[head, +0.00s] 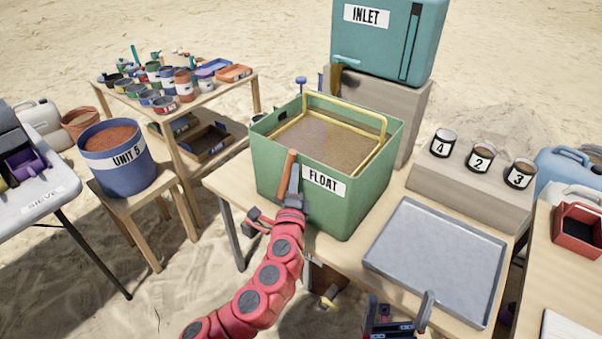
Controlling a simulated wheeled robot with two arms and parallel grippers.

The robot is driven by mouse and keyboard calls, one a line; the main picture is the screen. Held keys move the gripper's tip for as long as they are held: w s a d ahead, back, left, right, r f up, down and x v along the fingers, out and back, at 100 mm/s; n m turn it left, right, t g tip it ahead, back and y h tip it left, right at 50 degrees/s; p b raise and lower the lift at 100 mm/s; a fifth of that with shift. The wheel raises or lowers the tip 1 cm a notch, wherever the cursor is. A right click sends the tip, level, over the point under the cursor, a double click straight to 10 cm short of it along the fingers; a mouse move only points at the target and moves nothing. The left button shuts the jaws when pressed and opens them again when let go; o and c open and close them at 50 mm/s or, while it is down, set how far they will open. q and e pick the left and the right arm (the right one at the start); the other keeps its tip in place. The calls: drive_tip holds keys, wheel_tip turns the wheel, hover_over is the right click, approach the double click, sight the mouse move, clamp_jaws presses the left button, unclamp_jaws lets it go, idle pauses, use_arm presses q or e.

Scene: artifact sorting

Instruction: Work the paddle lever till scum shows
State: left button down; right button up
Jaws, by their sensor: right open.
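The green FLOAT tank (267,163) stands on the table, holding brownish, murky liquid (325,143). A yellow frame (350,107) spans its top. Whether scum lies on the liquid is unclear. An orange-brown handle (289,164), apparently the paddle lever, stands tilted at the tank's front wall, left of the label. My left gripper (276,198) is at this handle, with a grey finger overlapping its lower part. I cannot tell whether it grips the handle. My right gripper (400,308) is open and empty at the bottom, near the front edge of the grey tray (425,250).
A teal INLET tank (385,45) stands on a block behind the float tank. Cans numbered 4 (442,143), 2 (481,158) and 3 (520,173) are on a right-hand riser. The UNIT 5 bucket (117,158) sits on a stool at left. The grey tray is empty.

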use_arm(q)
drive_tip(key=w+a+n+g+p, duration=0.1)
drive_tip(key=w+a+p, duration=0.1)
drive_tip(key=p, duration=0.2)
drive_tip(key=w+a+r+n+g+p, duration=0.1)
drive_tip(key=w+a+n+p, duration=0.1)
drive_tip(key=a+p, duration=0.1)
drive_tip(key=w+a+r+n+g+p, duration=0.1)
drive_tip(key=w+a+n+p, duration=0.1)
drive_tip(key=p, duration=0.3)
drive_tip(key=shift+a+p, duration=0.35)
drive_tip(key=shift+a, duration=0.3)
drive_tip(key=shift+w+a+f+p, duration=0.25)
drive_tip(key=shift+w+a+p, duration=0.15)
drive_tip(key=shift+a, duration=0.2)
drive_tip(key=shift+d, duration=0.1)
drive_tip(key=s+d+r+b, duration=0.1)
drive_tip(key=s+r, duration=0.2)
drive_tip(key=s, duration=0.9)
drive_tip(key=shift+s+d+r+b, duration=0.25)
drive_tip(key=shift+d+r+b, duration=0.05)
drive_tip(key=shift+r+b, duration=0.1)
